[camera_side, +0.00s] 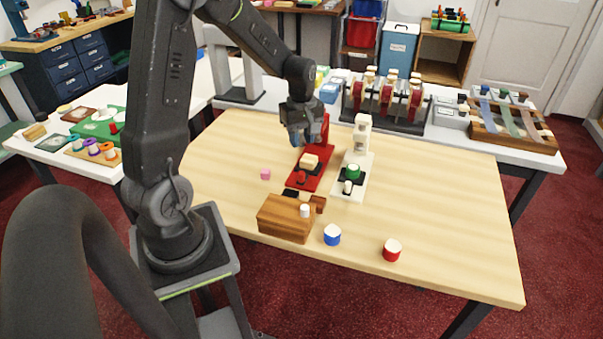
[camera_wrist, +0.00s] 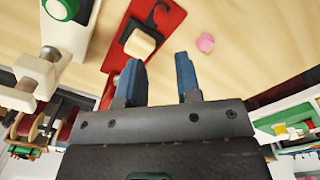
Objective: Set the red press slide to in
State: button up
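The red press (camera_side: 318,172) stands on the table, with a red base and an upright column at its back. A dark slide plate lies on its base with a cream block (camera_side: 309,161) on it and a small red knob (camera_side: 302,177) at its front. My gripper (camera_side: 308,138) is above the press, near its column, which it partly hides. In the wrist view the red base (camera_wrist: 172,18) and the cream block (camera_wrist: 140,43) lie beyond my gripper's blue fingertips (camera_wrist: 159,65). The fingers are apart with nothing between them.
A white press (camera_side: 362,158) with a green-topped cap (camera_side: 353,171) stands close to the right. A pink cube (camera_side: 265,174) lies left. A wooden box (camera_side: 285,222), a blue cap (camera_side: 332,235) and a red cap (camera_side: 392,250) are in front. The table's right side is clear.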

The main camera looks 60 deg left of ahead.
aim_at(302, 172)
notch_tip(302, 172, down, 12)
jog(key=shift+r, duration=0.1)
jog(key=shift+c, duration=0.5)
grip_shut()
